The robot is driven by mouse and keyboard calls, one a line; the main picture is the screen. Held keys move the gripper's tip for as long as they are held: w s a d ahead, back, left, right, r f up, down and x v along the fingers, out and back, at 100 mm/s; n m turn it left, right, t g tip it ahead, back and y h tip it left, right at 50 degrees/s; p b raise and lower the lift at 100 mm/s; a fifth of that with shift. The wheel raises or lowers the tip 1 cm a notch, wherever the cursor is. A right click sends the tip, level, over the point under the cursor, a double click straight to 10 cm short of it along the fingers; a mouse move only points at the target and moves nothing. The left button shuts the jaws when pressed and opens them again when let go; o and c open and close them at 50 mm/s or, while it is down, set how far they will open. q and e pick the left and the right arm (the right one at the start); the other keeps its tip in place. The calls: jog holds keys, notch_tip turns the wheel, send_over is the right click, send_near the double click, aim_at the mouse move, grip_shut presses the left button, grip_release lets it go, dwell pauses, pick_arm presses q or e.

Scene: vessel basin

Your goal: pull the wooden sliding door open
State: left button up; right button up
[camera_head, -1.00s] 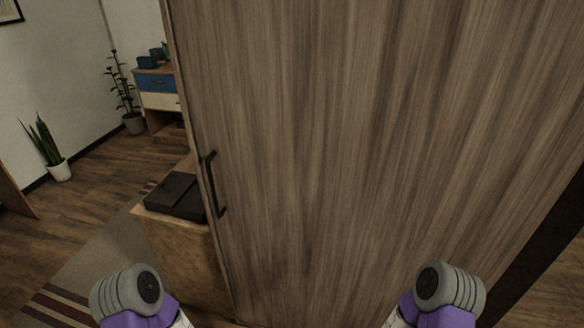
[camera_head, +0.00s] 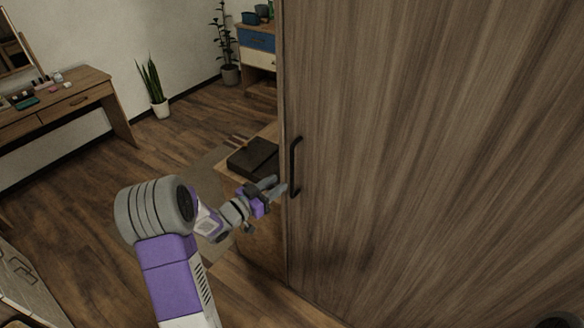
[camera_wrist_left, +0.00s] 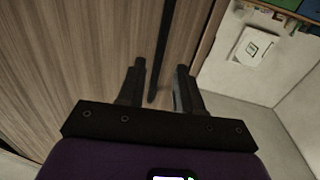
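The wooden sliding door (camera_head: 420,150) fills the right of the head view, with grey-brown vertical grain. Its dark bar handle (camera_head: 294,167) is upright near the door's left edge. My left gripper (camera_head: 282,187) is beside the handle's lower part, just left of it. In the left wrist view the two dark fingers (camera_wrist_left: 160,86) are apart, with the handle (camera_wrist_left: 163,40) running up between and beyond them. The fingers do not appear closed on it; whether they touch it I cannot tell. My right gripper is out of view.
A black case (camera_head: 254,158) lies on a low wooden piece of furniture just left of the door edge. A desk (camera_head: 75,102), a potted plant (camera_head: 158,100) and a drawer cabinet (camera_head: 257,40) stand farther back. Wooden floor (camera_head: 85,185) is clear at left.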

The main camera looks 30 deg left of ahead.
pick_arm(q)
jog(key=x, duration=0.7)
jog(key=shift+w+r, duration=0.25)
jog(key=shift+d, duration=0.1)
jog(key=shift+c, duration=0.4)
grip_shut()
